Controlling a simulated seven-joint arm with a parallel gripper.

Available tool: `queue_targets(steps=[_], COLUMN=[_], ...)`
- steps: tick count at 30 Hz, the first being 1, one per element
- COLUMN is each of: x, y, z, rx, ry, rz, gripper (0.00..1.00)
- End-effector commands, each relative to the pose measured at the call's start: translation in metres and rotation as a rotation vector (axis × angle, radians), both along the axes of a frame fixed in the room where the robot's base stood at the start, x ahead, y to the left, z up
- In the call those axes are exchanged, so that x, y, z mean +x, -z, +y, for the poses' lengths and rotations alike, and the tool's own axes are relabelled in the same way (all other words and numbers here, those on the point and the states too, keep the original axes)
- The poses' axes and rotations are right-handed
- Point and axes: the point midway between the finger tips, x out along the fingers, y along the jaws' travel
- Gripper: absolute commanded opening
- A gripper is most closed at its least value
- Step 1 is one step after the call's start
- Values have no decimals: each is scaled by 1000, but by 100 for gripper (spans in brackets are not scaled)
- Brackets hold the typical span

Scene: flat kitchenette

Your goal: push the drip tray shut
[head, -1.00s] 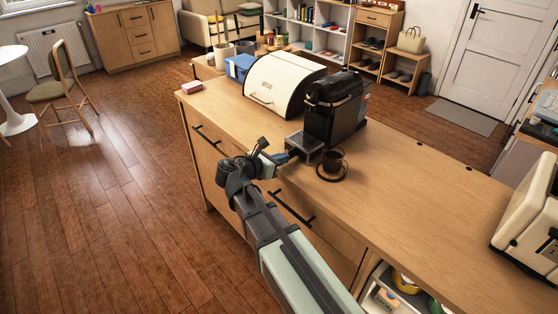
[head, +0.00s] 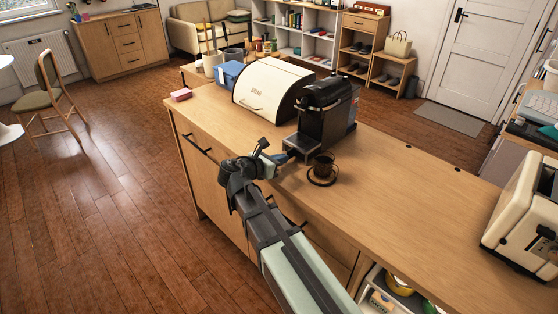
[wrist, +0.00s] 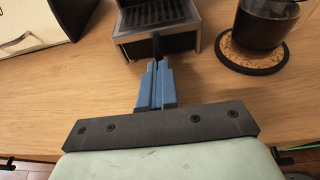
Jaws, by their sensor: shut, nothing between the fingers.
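The drip tray (head: 299,144) is at the foot of the black coffee machine (head: 328,104) on the wooden counter. In the wrist view the drip tray (wrist: 158,40) shows a dark slotted top and a grey metal front. How far it sticks out is hard to tell. My gripper (head: 284,157) is shut, with nothing held. In the wrist view its blue fingers (wrist: 157,62) point at the middle of the tray's front. The dark tips overlap the front face and seem to touch it.
A dark cup (head: 323,163) on a round cork coaster (wrist: 252,58) stands just right of the tray, close to my gripper. A cream bread box (head: 272,91) stands left of the machine. A cream toaster (head: 522,215) is far right. The counter between is clear.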

Motion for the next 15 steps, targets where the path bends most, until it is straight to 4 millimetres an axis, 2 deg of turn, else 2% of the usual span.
queue_targets(steps=[5,11,15], x=[-6,-29,-47], y=[-1,-1,-8], z=[5,27,44], rx=[-3,-1,0], ry=[3,-3,-4], rz=[-1,-1,-3], gripper=[0,0,0])
